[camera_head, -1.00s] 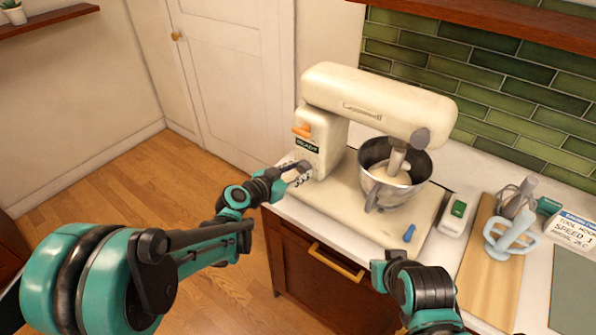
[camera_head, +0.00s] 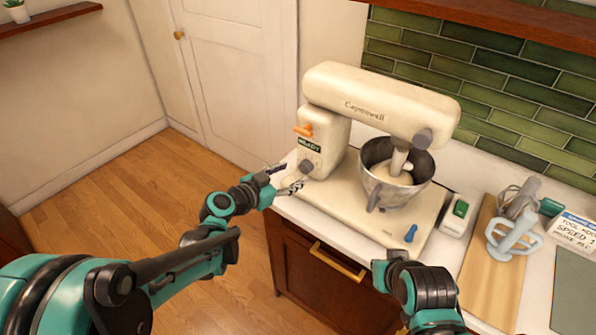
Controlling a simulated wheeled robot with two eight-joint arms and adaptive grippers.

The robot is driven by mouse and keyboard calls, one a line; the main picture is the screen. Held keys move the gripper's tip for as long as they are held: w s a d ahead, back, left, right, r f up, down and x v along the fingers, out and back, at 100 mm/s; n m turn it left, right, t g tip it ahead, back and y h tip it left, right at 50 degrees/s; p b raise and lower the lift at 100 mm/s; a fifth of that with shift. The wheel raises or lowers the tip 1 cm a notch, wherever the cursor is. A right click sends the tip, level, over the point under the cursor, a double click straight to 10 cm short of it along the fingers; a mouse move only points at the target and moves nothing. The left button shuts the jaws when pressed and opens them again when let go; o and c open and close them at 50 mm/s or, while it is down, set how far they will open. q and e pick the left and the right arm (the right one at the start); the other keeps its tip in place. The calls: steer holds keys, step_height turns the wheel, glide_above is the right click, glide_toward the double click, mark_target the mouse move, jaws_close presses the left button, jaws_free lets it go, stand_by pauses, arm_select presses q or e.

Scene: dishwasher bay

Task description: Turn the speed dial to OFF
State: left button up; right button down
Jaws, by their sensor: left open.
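The speed dial (camera_head: 306,166) is a dark grey knob low on the side of the cream stand mixer (camera_head: 322,150), below a small dark label plate and an orange lever. I cannot read the dial's setting. My left gripper (camera_head: 283,177) is open and empty, just left of the dial and apart from it, with its fingers pointing towards the mixer. My right arm (camera_head: 420,287) shows at the bottom of the view, in front of the counter; I cannot make out its fingertips.
The orange lever (camera_head: 303,130) sits above the dial. The metal bowl (camera_head: 394,180) stands under the mixer head. A blue knob (camera_head: 411,233), a switch box with a green button (camera_head: 457,215), beater tools (camera_head: 512,232) and a sign (camera_head: 576,232) are to the right.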

arm_select(q)
steer(key=v, duration=0.7)
steer(key=shift+s, duration=0.1)
